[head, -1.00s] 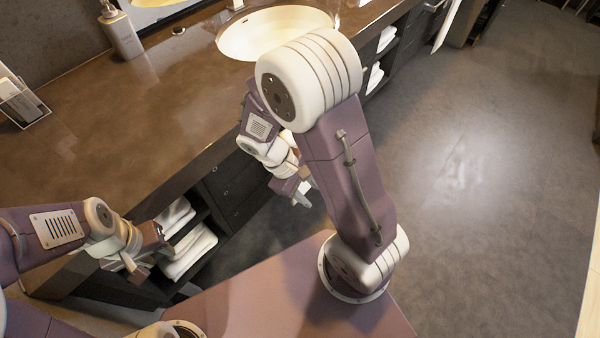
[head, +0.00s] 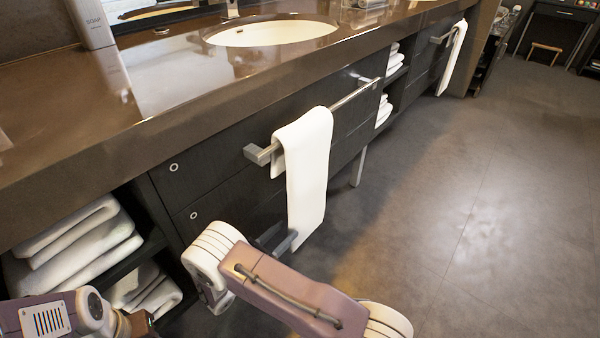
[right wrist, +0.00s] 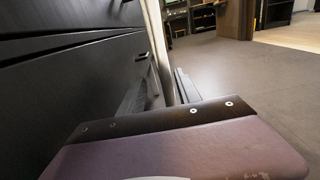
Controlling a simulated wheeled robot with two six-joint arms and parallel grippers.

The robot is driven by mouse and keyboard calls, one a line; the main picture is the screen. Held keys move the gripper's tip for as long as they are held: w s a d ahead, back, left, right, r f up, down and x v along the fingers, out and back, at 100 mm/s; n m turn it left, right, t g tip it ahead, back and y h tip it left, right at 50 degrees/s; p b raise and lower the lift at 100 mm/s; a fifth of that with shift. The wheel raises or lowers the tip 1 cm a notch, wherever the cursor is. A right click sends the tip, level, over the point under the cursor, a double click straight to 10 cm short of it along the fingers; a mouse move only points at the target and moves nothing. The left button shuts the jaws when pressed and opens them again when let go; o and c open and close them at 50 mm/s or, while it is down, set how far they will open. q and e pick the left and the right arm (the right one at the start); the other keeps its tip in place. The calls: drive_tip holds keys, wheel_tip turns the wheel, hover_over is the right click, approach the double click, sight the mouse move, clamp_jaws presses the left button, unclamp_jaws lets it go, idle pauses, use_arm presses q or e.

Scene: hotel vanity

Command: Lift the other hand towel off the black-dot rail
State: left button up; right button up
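A white hand towel (head: 308,165) hangs over a metal rail (head: 352,97) on the dark vanity front below the basin. Another white towel (head: 453,58) hangs on a farther rail (head: 438,40) at upper right. I cannot make out a black dot on either rail. My right gripper (head: 283,240) is at the near towel's lower left edge. In the right wrist view, a white strip of towel (right wrist: 158,50) runs down between its parted fingers (right wrist: 165,92). My left gripper (head: 142,322) is at the bottom left, mostly cut off; its fingers are unclear.
Folded towels (head: 75,245) fill an open shelf at left, with more on shelves (head: 384,108) past the near rail. A soap bottle (head: 92,22) stands on the brown counter (head: 150,85). The floor (head: 455,200) at right is clear.

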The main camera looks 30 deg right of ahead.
sight(304, 214)
drive_tip(key=b+x, duration=0.2)
drive_tip(key=x, duration=0.1)
drive_tip(key=shift+s+d, duration=0.15)
drive_tip(key=shift+d+r, duration=0.1)
drive_tip(key=shift+d, duration=0.25)
drive_tip(key=b+x, duration=0.4)
drive_tip(key=x, duration=0.1)
drive_tip(key=shift+d+r, duration=0.1)
clamp_jaws()
